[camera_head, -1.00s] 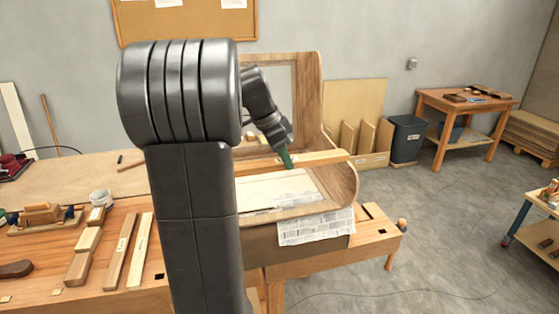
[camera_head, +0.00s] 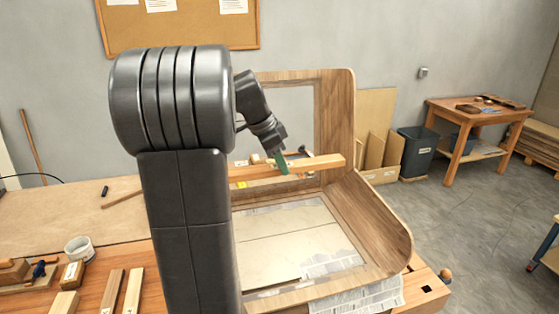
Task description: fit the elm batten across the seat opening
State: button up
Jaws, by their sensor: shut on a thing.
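The elm batten (camera_head: 322,163) is a light wooden bar held level above the chair shell, its left part hidden behind my arm. My gripper (camera_head: 281,166) has green fingers and is shut on the batten. The bent wooden chair shell (camera_head: 385,225) stands on the workbench with its back upright. The seat opening (camera_head: 290,240) is a rectangular gap in its lower part, with pale board and newspaper showing through. The batten is above and behind the seat opening, in front of the back's own opening. A small yellow mark shows below the batten near my arm.
The workbench (camera_head: 90,220) carries a white pot (camera_head: 78,249), a plane and wooden strips (camera_head: 133,290) at the left. Newspaper (camera_head: 360,300) hangs below the shell's front edge. A dark bin (camera_head: 417,150) and a side table (camera_head: 470,120) stand behind at right.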

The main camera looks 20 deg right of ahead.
jog(key=shift+s+f, duration=0.15)
jog(key=shift+f, duration=0.5)
jog(key=shift+f+b, duration=4.6)
jog(key=shift+f, duration=2.45)
jog(key=shift+f+b, duration=0.6)
jog(key=shift+b, duration=0.05)
jog(key=o, duration=1.2)
jog(key=shift+c, duration=0.2)
jog(key=shift+r+p, duration=5.25)
jog(key=shift+r, duration=2.8)
